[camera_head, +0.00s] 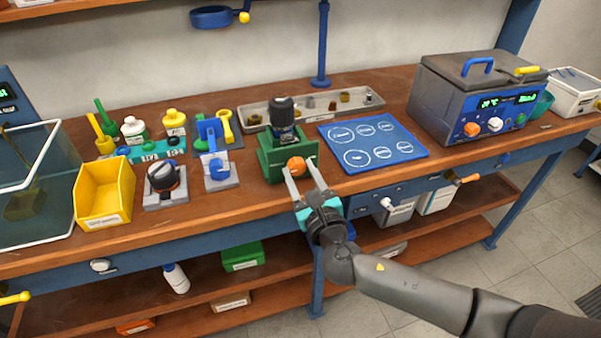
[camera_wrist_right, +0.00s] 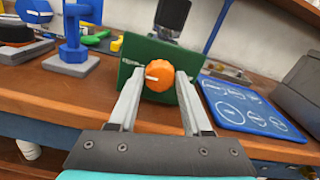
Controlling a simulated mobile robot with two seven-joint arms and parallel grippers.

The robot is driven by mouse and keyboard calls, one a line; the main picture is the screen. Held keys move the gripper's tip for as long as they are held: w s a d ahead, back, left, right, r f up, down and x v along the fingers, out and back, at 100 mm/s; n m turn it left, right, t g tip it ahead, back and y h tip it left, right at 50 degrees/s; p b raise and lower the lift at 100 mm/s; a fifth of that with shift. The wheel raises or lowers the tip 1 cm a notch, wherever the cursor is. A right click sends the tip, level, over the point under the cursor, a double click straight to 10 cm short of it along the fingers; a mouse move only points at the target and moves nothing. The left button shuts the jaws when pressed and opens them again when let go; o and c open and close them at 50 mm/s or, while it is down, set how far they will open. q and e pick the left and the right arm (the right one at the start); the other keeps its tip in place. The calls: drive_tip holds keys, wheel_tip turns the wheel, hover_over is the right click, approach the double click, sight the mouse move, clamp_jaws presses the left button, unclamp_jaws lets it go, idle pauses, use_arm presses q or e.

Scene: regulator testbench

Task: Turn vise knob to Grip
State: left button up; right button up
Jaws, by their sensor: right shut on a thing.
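The green vise (camera_head: 272,169) stands near the front edge of the bench and holds a dark cylindrical part (camera_head: 282,115) upright. Its round orange knob (camera_head: 297,164) is on the front face. My right gripper (camera_head: 300,170) reaches it from the front, one finger on each side, and is shut on the knob. In the right wrist view, the knob (camera_wrist_right: 160,75) sits between the fingertips on the green face (camera_wrist_right: 136,60). A white mark on it points left, toward a small label too small to read. My left gripper is not in view.
A blue mat with white circles (camera_head: 375,143) lies right of the vise. A blue stand (camera_head: 217,170), a black-topped device (camera_head: 164,184) and a yellow bin (camera_head: 104,196) stand to the left. A grey tray (camera_head: 350,105) is behind, and a bath unit (camera_head: 475,95) at right.

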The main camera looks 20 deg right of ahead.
clamp_jaws()
